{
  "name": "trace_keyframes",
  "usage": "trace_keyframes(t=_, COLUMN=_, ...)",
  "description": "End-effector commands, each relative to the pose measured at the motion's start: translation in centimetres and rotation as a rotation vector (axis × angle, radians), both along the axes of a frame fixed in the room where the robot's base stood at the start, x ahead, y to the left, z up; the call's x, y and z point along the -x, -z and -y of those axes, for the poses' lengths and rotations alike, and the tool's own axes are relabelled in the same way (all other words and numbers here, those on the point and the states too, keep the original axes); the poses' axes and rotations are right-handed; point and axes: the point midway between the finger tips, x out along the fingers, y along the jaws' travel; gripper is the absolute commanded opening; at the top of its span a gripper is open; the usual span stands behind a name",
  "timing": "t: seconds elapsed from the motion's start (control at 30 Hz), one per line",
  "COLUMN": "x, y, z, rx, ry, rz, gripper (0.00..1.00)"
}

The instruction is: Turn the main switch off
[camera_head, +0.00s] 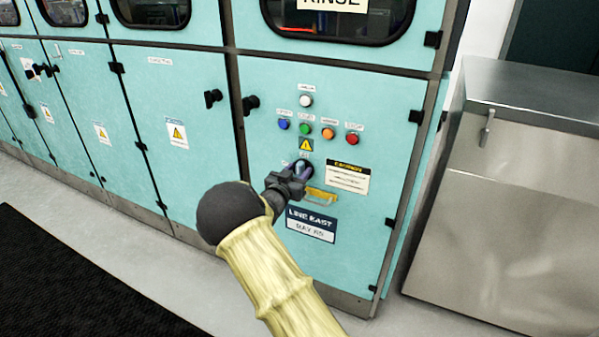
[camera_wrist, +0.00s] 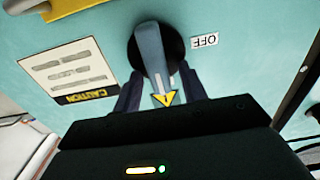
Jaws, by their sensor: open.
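The main switch (camera_head: 304,167) is a dark round knob base with a grey-blue handle, on the teal cabinet door below the coloured buttons. In the wrist view, which is turned upside down, its handle (camera_wrist: 152,58) runs down from the dark disc between my fingers. An "OFF" label (camera_wrist: 204,41) is beside the disc. My gripper (camera_head: 295,180) is at the switch, with its open fingers (camera_wrist: 162,88) on either side of the handle. I cannot tell whether they touch it. My gripper partly hides the switch in the head view.
A steel cabinet (camera_head: 500,200) stands to the right. A dark mat (camera_head: 70,280) lies on the floor.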

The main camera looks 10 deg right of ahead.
Motion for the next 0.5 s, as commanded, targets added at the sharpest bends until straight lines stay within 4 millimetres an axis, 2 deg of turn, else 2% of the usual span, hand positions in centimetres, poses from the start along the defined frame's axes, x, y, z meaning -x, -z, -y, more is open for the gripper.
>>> trace_keyframes(t=0.13, x=-1.06, y=0.04, z=0.84, rx=-0.001, ry=0.001, rz=0.001, gripper=0.42)
trace_keyframes(t=0.43, x=-1.22, y=-0.02, z=1.01, rx=-0.001, ry=0.001, rz=0.001, gripper=0.42)
trace_keyframes(t=0.5, x=-1.21, y=-0.02, z=1.00, rx=-0.001, ry=0.001, rz=0.001, gripper=0.28)
